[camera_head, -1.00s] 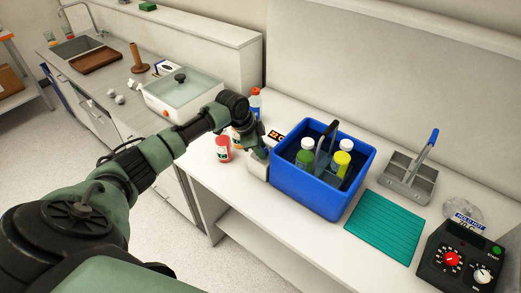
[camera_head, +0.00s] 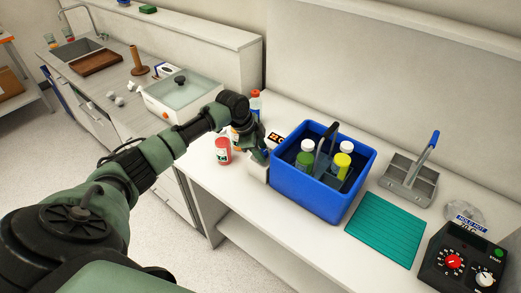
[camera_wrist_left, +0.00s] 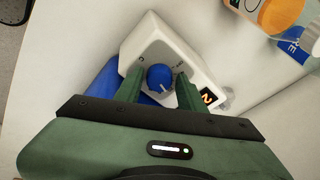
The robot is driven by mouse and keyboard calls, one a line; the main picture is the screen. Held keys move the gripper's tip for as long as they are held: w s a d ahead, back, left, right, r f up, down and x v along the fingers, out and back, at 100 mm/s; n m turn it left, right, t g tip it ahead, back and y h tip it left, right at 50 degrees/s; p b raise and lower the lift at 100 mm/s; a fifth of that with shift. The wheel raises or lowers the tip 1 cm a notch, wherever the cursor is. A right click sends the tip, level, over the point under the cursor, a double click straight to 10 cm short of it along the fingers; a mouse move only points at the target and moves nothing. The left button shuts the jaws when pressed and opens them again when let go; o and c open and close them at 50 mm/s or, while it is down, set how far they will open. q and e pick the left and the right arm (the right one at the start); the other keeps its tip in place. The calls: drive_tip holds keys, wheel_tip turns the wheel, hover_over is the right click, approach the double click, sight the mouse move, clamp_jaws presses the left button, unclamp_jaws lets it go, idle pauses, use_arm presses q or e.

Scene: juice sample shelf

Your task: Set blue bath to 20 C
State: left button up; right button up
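The blue bath (camera_head: 308,189) is a deep blue tub on the white bench, holding a green-filled and a yellow-filled bottle with white caps and a dark upright handle. A white control box (camera_head: 257,169) stands at its left side. In the left wrist view the box carries a round blue knob (camera_wrist_left: 159,77) with a white mark and a dark display (camera_wrist_left: 208,96) with orange digits, only partly readable. My left gripper (camera_wrist_left: 160,74) is at the box, its two green fingers on either side of the knob, with narrow gaps showing. My right gripper is not in view.
A red jar (camera_head: 222,151) and a red-capped bottle (camera_head: 255,104) stand close to my left wrist. Right of the bath are a teal mat (camera_head: 385,236), a grey caddy (camera_head: 410,181) and a black control unit (camera_head: 462,258) with red and white knobs.

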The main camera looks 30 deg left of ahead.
use_arm(q)
drive_tip(key=b+v, duration=0.2)
drive_tip(key=v, duration=0.5)
drive_tip(key=shift+r, duration=0.35)
drive_tip(key=shift+s, duration=0.1)
